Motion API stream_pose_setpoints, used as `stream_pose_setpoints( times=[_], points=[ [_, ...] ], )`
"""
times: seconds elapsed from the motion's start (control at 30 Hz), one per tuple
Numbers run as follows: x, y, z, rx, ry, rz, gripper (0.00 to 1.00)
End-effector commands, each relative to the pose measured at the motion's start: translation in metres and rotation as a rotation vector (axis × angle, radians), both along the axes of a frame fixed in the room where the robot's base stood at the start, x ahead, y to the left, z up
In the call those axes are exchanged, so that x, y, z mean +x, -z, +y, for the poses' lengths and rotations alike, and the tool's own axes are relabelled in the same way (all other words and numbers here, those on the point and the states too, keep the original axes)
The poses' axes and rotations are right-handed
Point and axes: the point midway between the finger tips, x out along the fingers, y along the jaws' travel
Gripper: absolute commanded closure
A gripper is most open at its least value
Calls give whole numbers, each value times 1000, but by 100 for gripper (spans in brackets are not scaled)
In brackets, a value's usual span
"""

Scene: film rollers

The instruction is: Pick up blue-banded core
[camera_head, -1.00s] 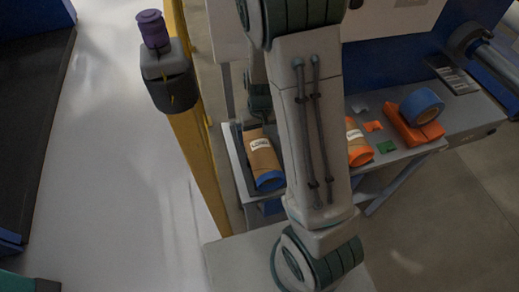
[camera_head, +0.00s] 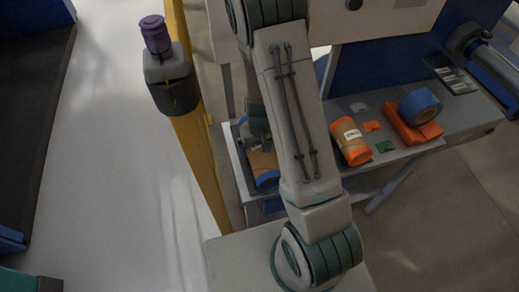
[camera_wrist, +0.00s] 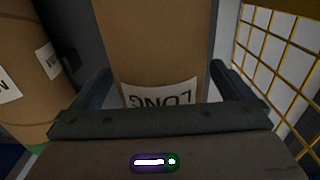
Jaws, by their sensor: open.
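The blue-banded core (camera_head: 265,165) is a brown cardboard tube with blue ends, lying on the left end of the grey bench (camera_head: 405,158). My arm partly hides it in the head view. In the wrist view the brown core (camera_wrist: 150,45) fills the middle, with a white label reading "LONG" upside down. My gripper (camera_wrist: 160,88) is open, with one finger on each side of this core; contact cannot be told. In the head view my gripper (camera_head: 258,140) is over the core and small.
An orange-banded core (camera_head: 351,142) lies to the right on the bench. Further right are a blue tape roll (camera_head: 420,105) on an orange tool, and small orange and green pieces. A yellow post (camera_head: 200,165) stands close left; yellow mesh (camera_wrist: 285,50) shows at right in the wrist view.

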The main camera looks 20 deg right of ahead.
Motion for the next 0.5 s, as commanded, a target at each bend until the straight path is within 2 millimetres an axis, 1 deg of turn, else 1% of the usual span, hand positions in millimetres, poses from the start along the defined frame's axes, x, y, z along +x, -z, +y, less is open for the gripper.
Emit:
stream_pose_setpoints(
  times=[0.17,0.2,0.27,0.3,0.37,0.5],
  points=[
    [0,0,0,0,0,-1,0],
    [0,0,0,0,0,-1,11],
    [0,0,0,0,0,-1,28],
    [0,0,0,0,0,-1,39],
    [0,0,0,0,0,-1,56],
    [0,-1,0,0,0,-1,56]
  ],
)
